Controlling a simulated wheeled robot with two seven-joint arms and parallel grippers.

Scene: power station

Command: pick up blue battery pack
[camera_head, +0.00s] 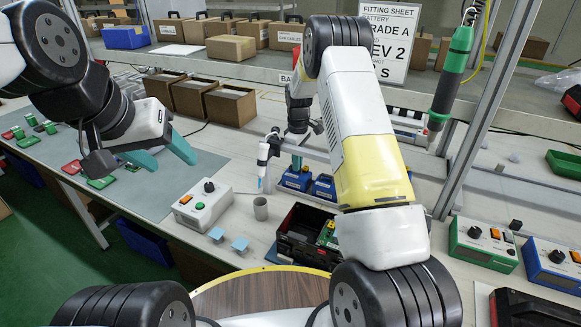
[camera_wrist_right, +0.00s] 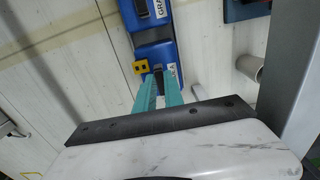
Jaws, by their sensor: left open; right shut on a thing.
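Two blue battery packs with dark tops and white labels are side by side on the bench in the head view, a left pack (camera_head: 295,182) and a right pack (camera_head: 323,189). My right gripper (camera_head: 296,163) reaches down at the left pack. In the right wrist view its teal fingers (camera_wrist_right: 158,82) are close together on the nearer blue pack (camera_wrist_right: 152,50), beside a yellow piece (camera_wrist_right: 141,66). The other pack (camera_wrist_right: 135,8) is beyond it. I cannot tell whether the held pack is off the bench. My left gripper (camera_head: 174,164) is open and empty over the grey mat.
A white control box (camera_head: 203,205) and a grey cup (camera_head: 260,209) stand left of the packs. A black-red crate (camera_head: 296,245) is in front. Brown boxes (camera_head: 230,106) stand behind. A green screwdriver (camera_head: 451,80) hangs at right, near a metal post (camera_head: 478,110).

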